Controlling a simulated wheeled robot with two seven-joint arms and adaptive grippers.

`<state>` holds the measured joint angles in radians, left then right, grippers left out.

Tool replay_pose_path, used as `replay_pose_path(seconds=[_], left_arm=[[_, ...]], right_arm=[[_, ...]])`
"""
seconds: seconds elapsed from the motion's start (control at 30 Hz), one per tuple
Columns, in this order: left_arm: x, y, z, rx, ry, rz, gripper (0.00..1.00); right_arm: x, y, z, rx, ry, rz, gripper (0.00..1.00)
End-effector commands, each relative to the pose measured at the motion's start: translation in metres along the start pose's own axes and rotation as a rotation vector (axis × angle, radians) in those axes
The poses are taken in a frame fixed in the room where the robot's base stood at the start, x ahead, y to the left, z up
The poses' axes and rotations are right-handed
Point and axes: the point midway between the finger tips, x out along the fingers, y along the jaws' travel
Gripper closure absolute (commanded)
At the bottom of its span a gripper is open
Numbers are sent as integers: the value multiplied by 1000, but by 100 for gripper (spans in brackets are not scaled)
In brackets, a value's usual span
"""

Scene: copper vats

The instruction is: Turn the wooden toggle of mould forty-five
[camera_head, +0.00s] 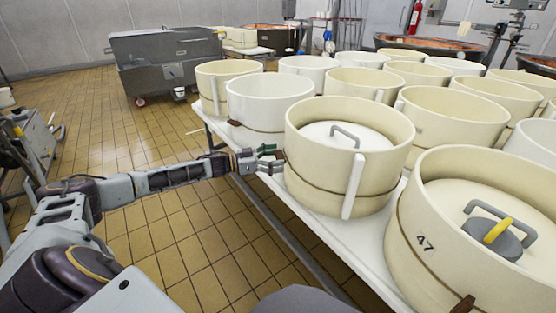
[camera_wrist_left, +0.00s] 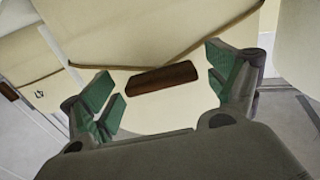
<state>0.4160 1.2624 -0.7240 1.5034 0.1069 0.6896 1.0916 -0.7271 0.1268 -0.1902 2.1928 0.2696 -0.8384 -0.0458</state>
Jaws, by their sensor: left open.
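In the left wrist view a dark wooden toggle (camera_wrist_left: 165,78) sits on the pale wall of a mould (camera_wrist_left: 160,40), below a brown cord. My left gripper (camera_wrist_left: 163,85) is open, with green pads on both sides of the toggle and clear gaps between. In the head view my left gripper (camera_head: 273,159) is at the left side of a cream mould (camera_head: 320,188) with a lid and grey handle. No number shows clearly on this mould, so I cannot confirm it is forty-five. The toggle there is mostly hidden by the fingers. My right gripper is out of view.
A mould marked 47 (camera_head: 425,250) stands nearer, with its own brown toggle (camera_head: 463,304). A white mould (camera_head: 270,100) stands just beyond. Several more moulds crowd the white table (camera_head: 368,250).

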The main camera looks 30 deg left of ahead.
Motion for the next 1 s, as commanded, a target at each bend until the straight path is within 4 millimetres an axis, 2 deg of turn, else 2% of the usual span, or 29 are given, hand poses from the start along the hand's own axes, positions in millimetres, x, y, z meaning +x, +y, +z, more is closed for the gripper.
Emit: replay_pose_path(seconds=[0.5, 0.87, 1.0], left_arm=[[7, 0, 0, -1, 0, 1, 12], [7, 0, 0, 0, 0, 1, 57], [7, 0, 0, 2, 0, 1, 57]], right_arm=[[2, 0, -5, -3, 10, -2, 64], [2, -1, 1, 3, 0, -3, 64], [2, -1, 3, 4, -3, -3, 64]])
